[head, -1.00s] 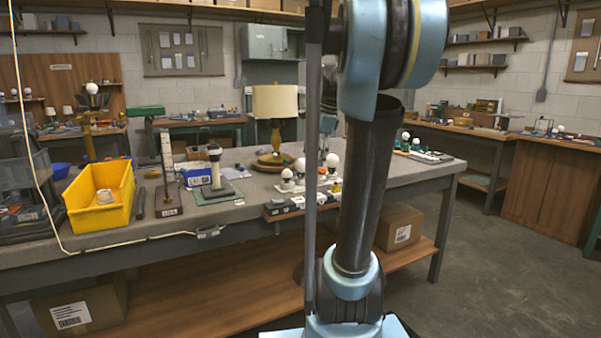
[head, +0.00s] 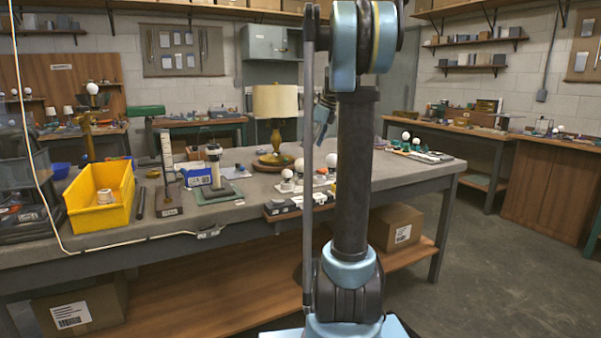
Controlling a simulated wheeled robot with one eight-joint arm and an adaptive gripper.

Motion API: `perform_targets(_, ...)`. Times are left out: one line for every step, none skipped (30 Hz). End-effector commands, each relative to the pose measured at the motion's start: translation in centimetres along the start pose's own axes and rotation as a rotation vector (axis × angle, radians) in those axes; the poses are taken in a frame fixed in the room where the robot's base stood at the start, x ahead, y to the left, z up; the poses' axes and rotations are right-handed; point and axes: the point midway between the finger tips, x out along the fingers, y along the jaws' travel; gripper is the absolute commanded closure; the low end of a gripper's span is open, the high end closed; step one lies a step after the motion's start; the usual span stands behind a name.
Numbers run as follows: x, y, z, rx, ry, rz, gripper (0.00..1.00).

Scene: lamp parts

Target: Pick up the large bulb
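Several white round bulbs stand in a row of holders (head: 292,207) near the front edge of the workbench. My gripper (head: 321,137) hangs pointing down behind my thin vertical rod, apparently above the bulb row. It is small and partly hidden, so its fingers are not clear. Contact with any bulb cannot be made out.
A table lamp (head: 275,103) with a cream shade stands behind the bulbs. A yellow bin (head: 101,196), a blue box (head: 196,177) and a lamp base on a green plate (head: 216,190) lie to the left. A cable runs along the front.

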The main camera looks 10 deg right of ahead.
Motion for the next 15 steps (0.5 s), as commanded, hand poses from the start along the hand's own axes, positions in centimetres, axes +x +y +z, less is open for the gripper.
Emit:
perform_targets(1.0, 0.0, 0.0, -0.002, 0.0, 0.001, 0.31)
perform_targets(1.5, 0.1, 0.1, -0.002, 0.0, 0.001, 0.31)
perform_targets(2.2, 0.1, 0.0, -0.002, 0.0, 0.001, 0.31)
perform_targets(2.7, 0.1, 0.0, -0.003, 0.0, 0.001, 0.31)
perform_targets(3.2, 0.0, 0.0, -0.003, 0.0, 0.001, 0.31)
perform_targets(3.9, 0.0, 0.0, -0.003, 0.0, 0.001, 0.31)
perform_targets(4.3, 0.0, 0.0, -0.002, 0.0, 0.001, 0.31)
perform_targets(4.7, 0.0, 0.0, -0.002, 0.0, 0.001, 0.31)
perform_targets(5.2, 0.1, 0.0, -0.002, 0.0, 0.001, 0.31)
perform_targets(5.5, 0.1, 0.0, -0.002, 0.0, 0.001, 0.31)
perform_targets(5.7, 0.1, 0.0, -0.002, 0.0, 0.001, 0.31)
perform_targets(6.0, 0.1, 0.0, -0.002, 0.0, 0.001, 0.31)
perform_targets(6.1, 0.1, 0.0, -0.002, 0.0, 0.001, 0.31)
perform_targets(6.2, 0.1, 0.0, -0.002, 0.0, 0.001, 0.31)
perform_targets(6.4, 0.1, 0.0, -0.002, 0.001, 0.001, 0.31)
